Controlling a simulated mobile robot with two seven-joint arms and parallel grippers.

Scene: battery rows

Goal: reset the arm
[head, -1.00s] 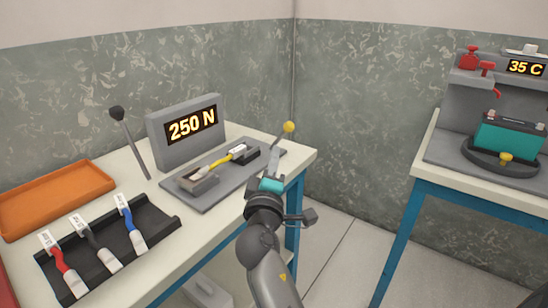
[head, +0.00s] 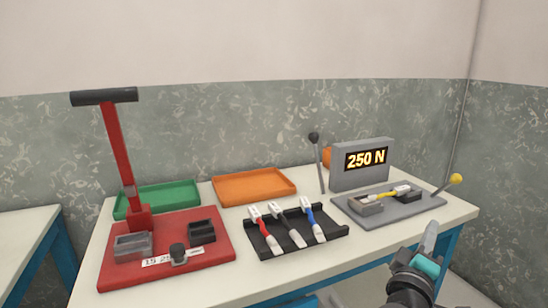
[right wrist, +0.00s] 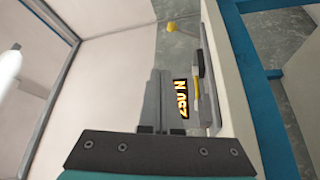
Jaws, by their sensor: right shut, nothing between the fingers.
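My right gripper (head: 430,240) is at the lower right of the head view, in front of the table's right front edge. It is shut and empty, apart from everything on the table. In the right wrist view its closed fingers (right wrist: 158,98) point toward the display that reads 250 N (right wrist: 181,98). My left gripper is not in view.
The table (head: 420,228) holds a red lever press (head: 205,262), green tray (head: 185,190), orange tray (head: 290,178), black rack (head: 335,232) with several cables, and grey tester (head: 425,205) with a yellow cable (head: 380,196). A black-knobbed lever (head: 320,165) stands behind. Space before the table's right is free.

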